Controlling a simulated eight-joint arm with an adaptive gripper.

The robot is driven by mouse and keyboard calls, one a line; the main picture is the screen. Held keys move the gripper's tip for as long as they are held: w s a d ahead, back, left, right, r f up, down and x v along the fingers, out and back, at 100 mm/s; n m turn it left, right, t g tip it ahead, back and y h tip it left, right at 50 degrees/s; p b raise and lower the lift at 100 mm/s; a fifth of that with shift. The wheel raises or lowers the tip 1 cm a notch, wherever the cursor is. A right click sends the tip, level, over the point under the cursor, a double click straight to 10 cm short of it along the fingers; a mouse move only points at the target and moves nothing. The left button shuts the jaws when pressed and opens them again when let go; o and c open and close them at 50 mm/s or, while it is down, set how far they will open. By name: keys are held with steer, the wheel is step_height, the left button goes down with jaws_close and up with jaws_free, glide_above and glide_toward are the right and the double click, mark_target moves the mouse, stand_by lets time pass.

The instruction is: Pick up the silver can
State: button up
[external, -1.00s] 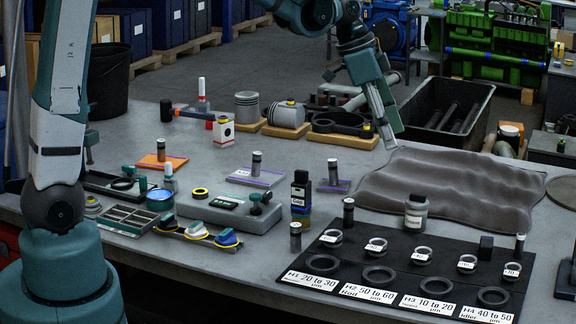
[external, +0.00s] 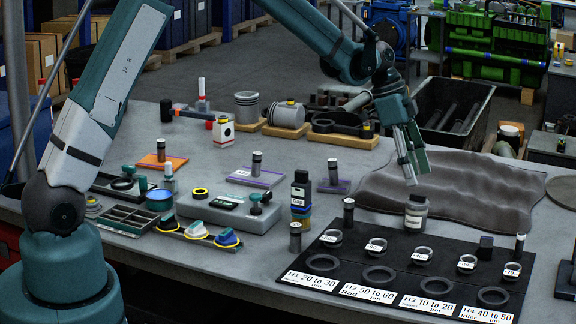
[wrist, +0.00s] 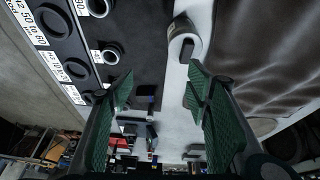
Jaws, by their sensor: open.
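In the wrist view the can (wrist: 184,44) lies ahead of my gripper (wrist: 158,90), near the right finger and outside the grip. The green pads are spread wide.
The black mat (external: 345,271) holds labelled rings and small cylinders left of and in front of the can. The dark cloth (external: 460,190) lies behind and to the right.

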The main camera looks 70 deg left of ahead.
mark_target(418, 194)
steer(key=shift+m, duration=0.5)
steer(key=w+a+f, duration=0.1)
steer(key=f, duration=0.1)
steer(key=w+a+f, duration=0.1)
steer(key=f, duration=0.1)
steer(key=w+a+f, duration=0.1)
steer(key=f, duration=0.2)
steer(key=shift+a, duration=0.15)
steer(key=shift+x, duration=1.25)
steer(key=shift+x, duration=2.6)
steer(key=shift+c, duration=0.4)
steer(key=c, duration=0.8)
